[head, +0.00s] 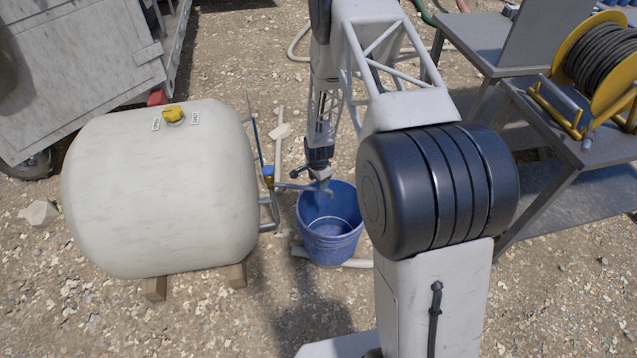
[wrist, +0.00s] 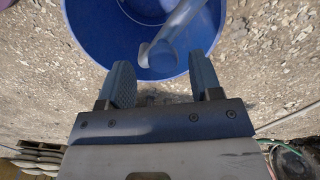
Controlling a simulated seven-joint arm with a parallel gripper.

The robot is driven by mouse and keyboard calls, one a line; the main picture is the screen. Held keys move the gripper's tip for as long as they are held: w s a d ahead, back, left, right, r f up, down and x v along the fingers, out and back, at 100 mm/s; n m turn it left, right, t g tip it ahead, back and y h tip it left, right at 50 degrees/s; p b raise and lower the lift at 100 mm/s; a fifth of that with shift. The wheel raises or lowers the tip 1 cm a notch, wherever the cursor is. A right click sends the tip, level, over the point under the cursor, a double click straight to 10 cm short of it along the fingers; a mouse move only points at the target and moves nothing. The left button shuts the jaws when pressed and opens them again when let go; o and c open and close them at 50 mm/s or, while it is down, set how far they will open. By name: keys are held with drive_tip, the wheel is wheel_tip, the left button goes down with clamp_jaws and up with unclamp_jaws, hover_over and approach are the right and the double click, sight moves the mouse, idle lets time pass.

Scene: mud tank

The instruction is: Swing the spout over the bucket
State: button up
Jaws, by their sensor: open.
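The blue bucket (head: 330,240) stands upright on the gravel to the right of the pale tank (head: 160,195). The grey spout (head: 292,186) runs from the tank's valve (head: 267,175) to the right, and its end shows over the bucket's opening. My gripper (head: 320,182) points down above the bucket, at the spout's outer end. In the wrist view my gripper's fingers (wrist: 160,66) are open and apart. The spout (wrist: 172,38) shows between and beyond the fingertips, against the bucket's inside (wrist: 140,30). I cannot tell whether either finger touches it.
A yellow knob (head: 173,115) sits on top of the tank. A yellow hose reel (head: 600,65) stands on a metal table (head: 545,110) at the right. A trailer (head: 75,70) is at the back left. The gravel in front of the bucket is mostly clear.

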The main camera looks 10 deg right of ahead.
drive_tip(key=shift+r, duration=3.1)
drive_tip(key=shift+r, duration=0.1)
drive_tip(key=shift+r, duration=0.3)
drive_tip(key=s+r+n, duration=0.2)
drive_tip(key=s+r, duration=0.3)
drive_tip(key=r, duration=0.8)
drive_tip(key=s+r+n+t, duration=0.15)
drive_tip(key=s+r, duration=0.35)
drive_tip(key=r, duration=0.8)
drive_tip(key=s+r+n, duration=0.3)
drive_tip(key=s+r, duration=0.3)
drive_tip(key=r, duration=0.6)
drive_tip(key=s+r+n, duration=0.2)
drive_tip(key=s+r, duration=0.3)
drive_tip(key=s, duration=0.5)
drive_tip(key=s+r+n, duration=0.2)
drive_tip(key=s+r, duration=0.3)
drive_tip(key=s, duration=0.5)
drive_tip(key=s+d+r+n+t, duration=0.1)
drive_tip(key=s+r, duration=0.4)
drive_tip(key=s, duration=0.5)
drive_tip(key=shift+s+n, duration=0.15)
drive_tip(key=shift+n, duration=0.6)
